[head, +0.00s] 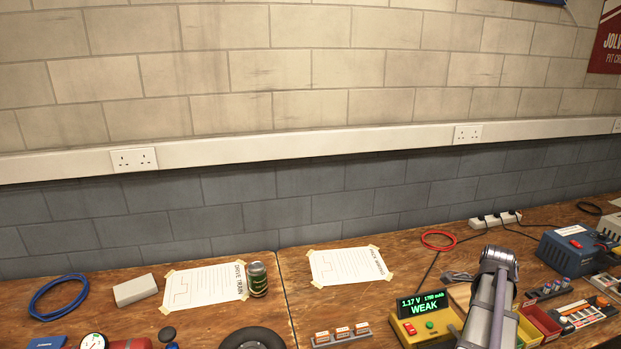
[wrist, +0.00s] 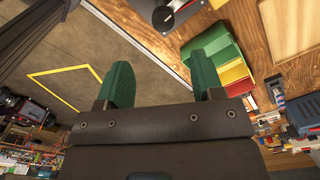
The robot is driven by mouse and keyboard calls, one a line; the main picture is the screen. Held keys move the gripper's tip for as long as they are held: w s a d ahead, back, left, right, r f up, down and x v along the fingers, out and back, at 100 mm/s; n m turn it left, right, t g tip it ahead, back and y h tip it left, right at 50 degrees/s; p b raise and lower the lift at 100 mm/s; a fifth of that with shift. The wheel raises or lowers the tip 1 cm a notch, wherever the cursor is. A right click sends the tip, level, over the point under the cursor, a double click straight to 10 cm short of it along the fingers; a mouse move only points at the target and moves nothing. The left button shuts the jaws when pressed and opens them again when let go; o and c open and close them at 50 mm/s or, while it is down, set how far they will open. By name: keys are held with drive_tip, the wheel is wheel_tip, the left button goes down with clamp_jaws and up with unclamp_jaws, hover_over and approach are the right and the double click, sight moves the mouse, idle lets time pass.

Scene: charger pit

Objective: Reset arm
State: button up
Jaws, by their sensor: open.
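My gripper (wrist: 163,88) shows in the wrist view with its two green fingers apart and nothing between them. Beyond the fingers are the grey floor and the edge of the wooden bench. In the head view my arm rises over the right part of the bench, beside a yellow tester (head: 425,325) whose green display reads 1.17 V, 1700 mAh and WEAK. The gripper itself is not visible in the head view.
Green, yellow and red bins (wrist: 228,66) lie right of the fingers in the wrist view. The bench holds a can (head: 258,279), two taped sheets, a blue cable (head: 58,297), a red cable (head: 438,240) and a blue charger (head: 572,252). The wall (head: 250,210) stands behind.

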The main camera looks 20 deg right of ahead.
drive_tip(key=w+a+n, duration=0.2)
drive_tip(key=a+n, duration=0.6)
drive_tip(key=a, duration=0.7)
drive_tip(key=w+a+n, duration=0.3)
drive_tip(key=a+n, duration=0.6)
drive_tip(key=a, duration=0.6)
drive_tip(key=w+a+n, duration=0.2)
drive_tip(key=a+n, duration=0.7)
drive_tip(key=a, duration=0.6)
drive_tip(key=shift+w+a, duration=0.3)
